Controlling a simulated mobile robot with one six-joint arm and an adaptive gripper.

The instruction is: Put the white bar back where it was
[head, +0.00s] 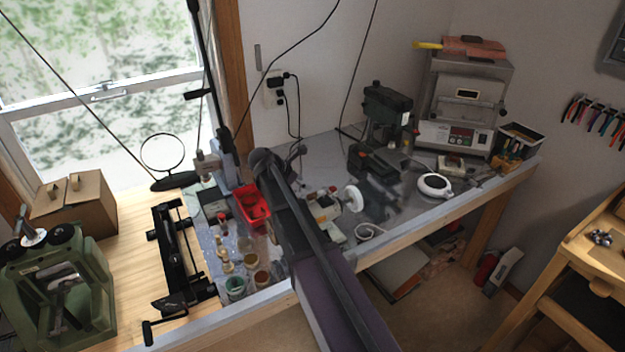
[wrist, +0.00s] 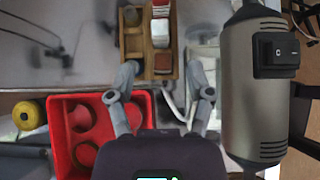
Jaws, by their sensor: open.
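In the wrist view, a small wooden rack (wrist: 148,71) with compartments holds several coloured bars. The white bar (wrist: 160,35) is in its right-hand row, between a dark red bar above and an orange-brown bar (wrist: 162,62) below. It appears seated in the rack. My gripper (wrist: 164,88) is open and empty, its fingers spread on either side of the rack's lower end, with the white bar beyond the fingertips. I cannot tell the height gap. In the head view my arm hides the gripper, and the rack cannot be made out.
A red bin (wrist: 146,109) lies at lower left in the wrist view, close to the left finger. A grey motor body (wrist: 238,110) with a black switch stands close on the right. In the head view, jars (head: 236,286) stand left of my arm.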

